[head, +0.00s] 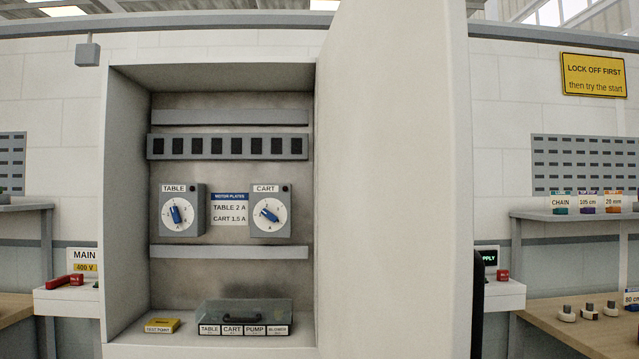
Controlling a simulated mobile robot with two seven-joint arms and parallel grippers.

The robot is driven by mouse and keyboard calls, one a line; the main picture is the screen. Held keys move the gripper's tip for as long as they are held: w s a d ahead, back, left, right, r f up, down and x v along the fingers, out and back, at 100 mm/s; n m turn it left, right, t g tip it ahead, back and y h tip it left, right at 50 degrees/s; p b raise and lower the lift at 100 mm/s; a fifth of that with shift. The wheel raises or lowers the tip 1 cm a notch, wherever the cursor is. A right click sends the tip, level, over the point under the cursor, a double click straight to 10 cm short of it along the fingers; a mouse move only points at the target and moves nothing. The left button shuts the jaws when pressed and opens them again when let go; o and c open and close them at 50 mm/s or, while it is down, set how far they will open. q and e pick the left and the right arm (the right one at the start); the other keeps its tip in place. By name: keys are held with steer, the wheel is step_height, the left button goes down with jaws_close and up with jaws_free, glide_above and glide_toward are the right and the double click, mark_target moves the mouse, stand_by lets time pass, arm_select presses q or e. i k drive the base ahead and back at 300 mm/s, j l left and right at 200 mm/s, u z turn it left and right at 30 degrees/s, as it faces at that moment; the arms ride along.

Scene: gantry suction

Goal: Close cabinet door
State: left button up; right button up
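The cabinet door (398,190) is a large pale panel standing open, hinged along the right edge of the cabinet opening and swung out towards me. The cabinet (130,200) is a pale wall box, open at the front. Inside are a TABLE dial (174,214) and a CART dial (269,214), both with blue knobs, and a motor plates label (229,209) between them. Neither of my grippers shows in the head view. The door hides the wall directly behind it.
In the cabinet bottom lie a yellow block (161,325) and a clear-lidded box (244,316) with labels. A shelf (575,216) and a wooden bench (590,330) stand at right. A MAIN 400 V sign (84,261) is at left. A dark upright object (477,300) stands beside the door's outer edge.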

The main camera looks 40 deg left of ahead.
mark_target(401, 274)
steer(key=i+l+u, duration=0.15)
steer(key=u, duration=0.35)
steer(key=i+l+u, duration=0.1)
steer(key=l+u, duration=0.2)
steer(key=u, duration=0.15)
steer(key=i+l+u, duration=0.15)
steer(key=l+u, duration=0.5)
steer(key=i+l+u, duration=0.15)
steer(key=l+u, duration=0.15)
